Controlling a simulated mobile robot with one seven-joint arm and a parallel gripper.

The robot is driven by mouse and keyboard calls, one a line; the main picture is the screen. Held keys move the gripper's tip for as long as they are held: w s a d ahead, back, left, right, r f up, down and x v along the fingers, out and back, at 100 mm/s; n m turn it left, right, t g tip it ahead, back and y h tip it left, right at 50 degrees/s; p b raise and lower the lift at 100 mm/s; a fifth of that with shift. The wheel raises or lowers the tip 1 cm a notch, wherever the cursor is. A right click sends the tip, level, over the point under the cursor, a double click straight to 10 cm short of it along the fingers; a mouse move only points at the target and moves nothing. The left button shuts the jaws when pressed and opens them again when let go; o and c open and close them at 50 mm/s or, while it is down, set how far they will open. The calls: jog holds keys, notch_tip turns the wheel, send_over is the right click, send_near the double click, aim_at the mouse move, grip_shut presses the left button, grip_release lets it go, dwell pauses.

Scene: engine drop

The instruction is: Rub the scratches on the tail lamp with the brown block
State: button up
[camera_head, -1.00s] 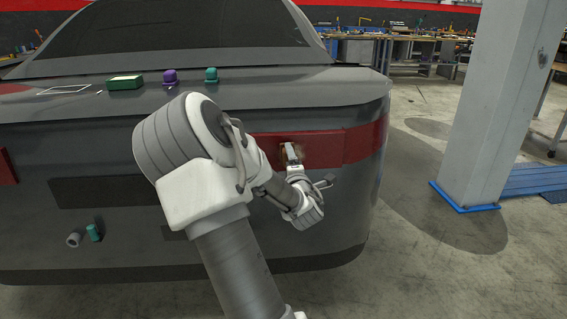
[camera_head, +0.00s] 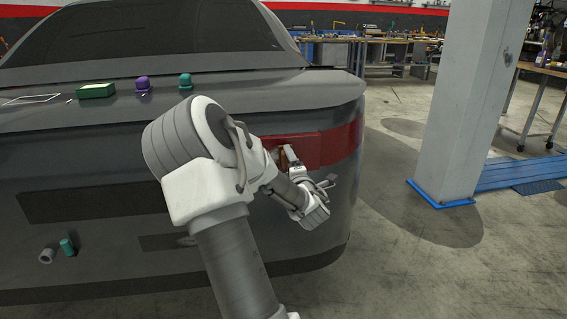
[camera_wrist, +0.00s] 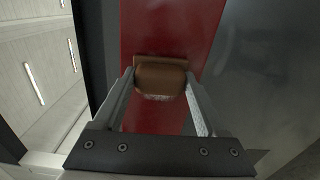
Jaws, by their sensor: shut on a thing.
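The red tail lamp (camera_head: 336,143) is set in the rear corner of the dark grey car. In the wrist view the lamp (camera_wrist: 180,35) fills a red band behind my gripper. My gripper (camera_head: 290,152) is shut on the brown block (camera_wrist: 160,78), which sits between the two fingers. The block is at the lamp's face; I cannot tell if it touches. A pale rough patch (camera_wrist: 157,97) shows at the block's lower edge; whether it is scratches is unclear. My arm hides the left part of the lamp in the head view.
A green box (camera_head: 96,90), a purple knob-like item (camera_head: 143,84) and a teal one (camera_head: 185,80) stand on the car's rear deck. A pillar (camera_head: 465,110) stands at right. Open floor lies between car and pillar.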

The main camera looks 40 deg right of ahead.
jog(key=shift+s+d+r, duration=0.1)
jog(key=shift+s+d, duration=0.25)
jog(key=shift+d, duration=0.2)
jog(key=shift+s+d, duration=0.35)
jog(key=shift+d, duration=0.2)
jog(key=shift+c, duration=0.6)
jog(key=shift+w+a, duration=0.55)
jog(key=shift+a, duration=0.35)
jog(key=shift+w+a, duration=0.5)
jog(key=shift+a, duration=0.4)
jog(key=w+a, duration=0.4)
jog(key=a, duration=0.2)
jog(key=shift+s, duration=0.1)
jog(key=v, duration=0.6)
jog(key=shift+v, duration=1.5)
